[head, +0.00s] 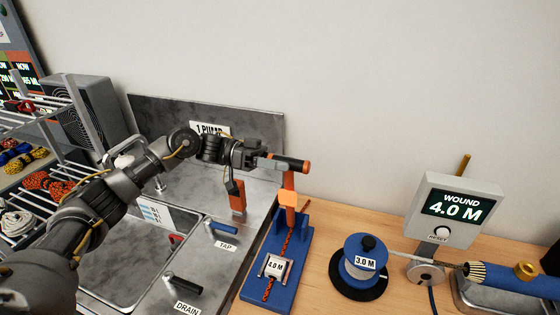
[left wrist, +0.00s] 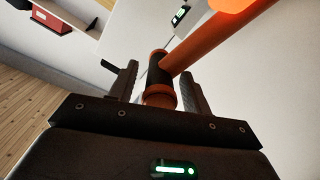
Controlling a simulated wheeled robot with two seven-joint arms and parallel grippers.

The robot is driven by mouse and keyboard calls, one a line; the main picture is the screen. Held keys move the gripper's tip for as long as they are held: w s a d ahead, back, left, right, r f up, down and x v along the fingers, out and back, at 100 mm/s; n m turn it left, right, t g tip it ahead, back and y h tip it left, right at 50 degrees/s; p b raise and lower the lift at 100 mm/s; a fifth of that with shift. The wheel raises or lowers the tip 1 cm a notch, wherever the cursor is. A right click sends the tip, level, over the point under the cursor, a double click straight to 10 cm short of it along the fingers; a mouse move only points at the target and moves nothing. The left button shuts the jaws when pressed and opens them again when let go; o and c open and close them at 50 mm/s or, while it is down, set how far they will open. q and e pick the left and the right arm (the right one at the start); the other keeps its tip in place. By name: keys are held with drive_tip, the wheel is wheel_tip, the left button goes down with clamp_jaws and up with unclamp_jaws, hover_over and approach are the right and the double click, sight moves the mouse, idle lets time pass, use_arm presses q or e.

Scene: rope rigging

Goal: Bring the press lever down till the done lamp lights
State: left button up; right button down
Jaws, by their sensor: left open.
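The press is blue with an orange lever (head: 289,190) that stands up and ends in a black crossbar handle (head: 287,163) with orange ends. A tag reading 4.0 M (head: 275,266) and a red-brown rope (head: 268,289) are on the press's blue base (head: 300,240). My left gripper (head: 262,160) is at the left end of the handle. In the left wrist view, the handle (left wrist: 158,72) lies between the two open fingers, with the orange lever (left wrist: 215,42) running up to the right. No lit done lamp can be made out. My right gripper is not in view.
Right of the press stand a blue spool (head: 362,250) tagged 3.0 M and a counter box (head: 455,205) reading WOUND 4.0 M. Left of it is a steel sink (head: 140,265) with TAP and DRAIN levers. A wire rack (head: 40,130) holds ropes at far left.

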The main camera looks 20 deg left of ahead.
use_arm(q)
clamp_jaws()
drive_tip(key=shift+s, duration=0.15)
drive_tip(key=s+f+m+b, duration=0.4)
drive_tip(key=s+f+m, duration=0.3)
drive_tip(key=s, duration=0.6)
drive_tip(key=shift+s+f, duration=0.2)
drive_tip(key=shift+s, duration=0.1)
unclamp_jaws()
